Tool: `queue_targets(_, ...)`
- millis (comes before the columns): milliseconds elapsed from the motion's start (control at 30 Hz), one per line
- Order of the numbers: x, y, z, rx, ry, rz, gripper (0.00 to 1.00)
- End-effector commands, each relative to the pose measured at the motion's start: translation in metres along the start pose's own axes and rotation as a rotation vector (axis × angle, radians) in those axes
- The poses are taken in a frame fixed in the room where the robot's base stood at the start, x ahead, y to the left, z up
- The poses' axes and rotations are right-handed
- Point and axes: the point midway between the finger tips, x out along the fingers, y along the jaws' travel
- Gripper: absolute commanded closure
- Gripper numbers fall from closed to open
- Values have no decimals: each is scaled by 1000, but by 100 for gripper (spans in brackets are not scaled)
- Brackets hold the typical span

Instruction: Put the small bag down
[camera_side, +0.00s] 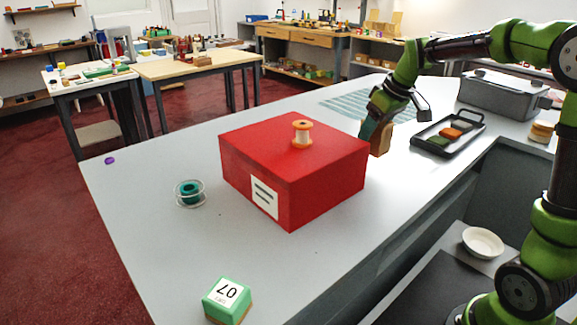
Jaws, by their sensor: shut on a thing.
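My gripper (371,124) is behind the right corner of the red box, pointing down. It is shut on a small tan-brown thing, which looks like the small bag (382,139). The bag is partly hidden by the red box and the gripper. I cannot tell whether its bottom touches the counter (150,215). The fingertips are mostly hidden.
A large red box (255,155) with a white label stands mid-counter, a thread spool (302,139) on top. A wire spool (189,200) and green block (226,306) are left and front.

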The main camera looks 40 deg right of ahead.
Motion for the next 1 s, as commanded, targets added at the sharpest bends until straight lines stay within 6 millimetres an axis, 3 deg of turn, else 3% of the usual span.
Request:
queue_targets(133,16,11,-27,0,-1,0,71)
queue_targets(400,28,20,-49,0,-1,0,71)
queue_targets(633,56,19,-35,1,-2,-2,71)
queue_targets(1000,60,19,-34,0,0,0,71)
